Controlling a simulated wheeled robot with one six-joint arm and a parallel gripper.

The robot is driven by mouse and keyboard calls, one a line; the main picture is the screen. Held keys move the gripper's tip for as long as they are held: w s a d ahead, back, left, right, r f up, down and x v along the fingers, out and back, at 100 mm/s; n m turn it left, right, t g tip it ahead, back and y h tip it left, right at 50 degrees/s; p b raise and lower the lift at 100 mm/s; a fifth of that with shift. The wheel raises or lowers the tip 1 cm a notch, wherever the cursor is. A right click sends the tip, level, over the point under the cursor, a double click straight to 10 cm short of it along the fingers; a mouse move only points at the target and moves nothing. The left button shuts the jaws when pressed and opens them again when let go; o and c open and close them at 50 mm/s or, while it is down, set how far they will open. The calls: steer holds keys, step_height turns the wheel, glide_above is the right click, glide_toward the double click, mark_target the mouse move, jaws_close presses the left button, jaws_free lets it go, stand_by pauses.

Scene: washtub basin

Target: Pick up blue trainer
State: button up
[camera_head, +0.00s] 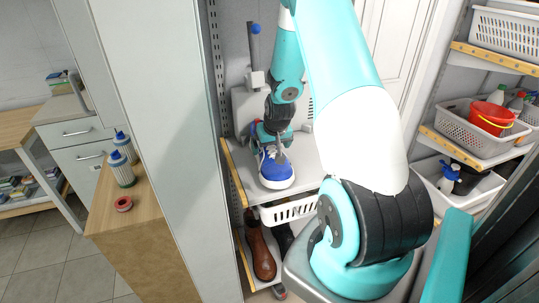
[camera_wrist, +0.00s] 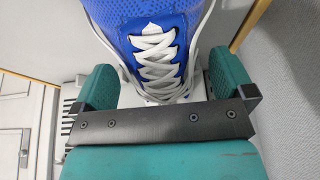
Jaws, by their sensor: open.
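The blue trainer (camera_head: 276,171) has white laces and a white sole. It stands on a grey shelf in the head view, toe facing the front. In the wrist view the blue trainer (camera_wrist: 155,45) fills the top middle, with its laces between the two green fingers. My gripper (camera_head: 270,140) comes down over the trainer from above and behind in the head view. In the wrist view my gripper (camera_wrist: 165,85) is open, one finger on each side of the shoe. I cannot tell whether either finger touches it.
A white basket (camera_head: 290,211) and a brown shoe (camera_head: 261,248) sit below the trainer's shelf (camera_head: 308,158). A tall pale panel (camera_head: 165,130) stands to the left. Shelves with a grey basket (camera_head: 470,128) and a red bucket (camera_head: 490,118) stand at the right.

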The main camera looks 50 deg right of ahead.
steer(key=shift+x, duration=0.95)
steer(key=c, duration=1)
steer(key=shift+r, duration=0.1)
